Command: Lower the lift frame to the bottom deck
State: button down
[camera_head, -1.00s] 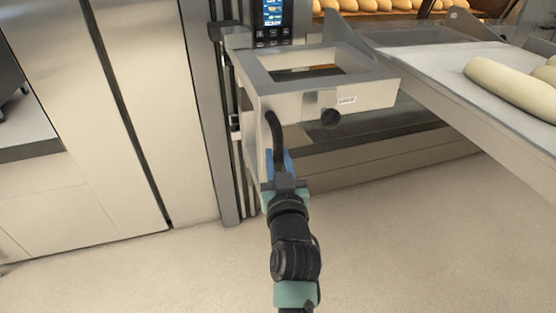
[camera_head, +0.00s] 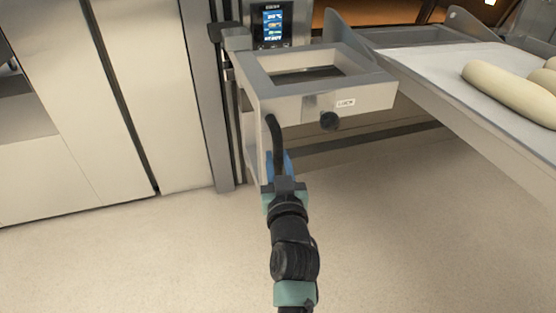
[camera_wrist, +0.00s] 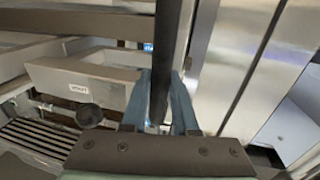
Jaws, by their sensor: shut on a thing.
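The lift frame (camera_head: 350,103), a pale metal frame with an open rectangular top, a label and a black round knob (camera_head: 329,121), stands beside the column in the head view. A black curved handle (camera_head: 277,140) hangs from its front left side. My gripper (camera_head: 279,168) is shut on this handle with its blue fingers. In the wrist view my gripper (camera_wrist: 160,108) has the dark handle bar (camera_wrist: 164,62) between its fingers, and the frame front (camera_wrist: 80,80) and knob (camera_wrist: 89,115) show to the left. The lower end of the handle is hidden by the fingers.
A loading surface (camera_head: 440,88) with pale dough loaves (camera_head: 515,93) extends right from the frame. A lit control panel (camera_head: 272,25) is behind it. Tall metal doors (camera_head: 140,100) stand at the left. The floor (camera_head: 150,260) in front is clear.

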notch_tip(320, 180, down, 9)
jog(key=b, duration=0.6)
jog(key=c, duration=0.7)
grip_release()
jog(key=s, duration=0.4)
jog(key=s+d, duration=0.1)
jog(key=s, duration=0.3)
jog(key=s+p, duration=0.1)
jog(key=s, duration=0.3)
jog(key=shift+s+d, duration=0.25)
jog(key=shift+s, duration=0.15)
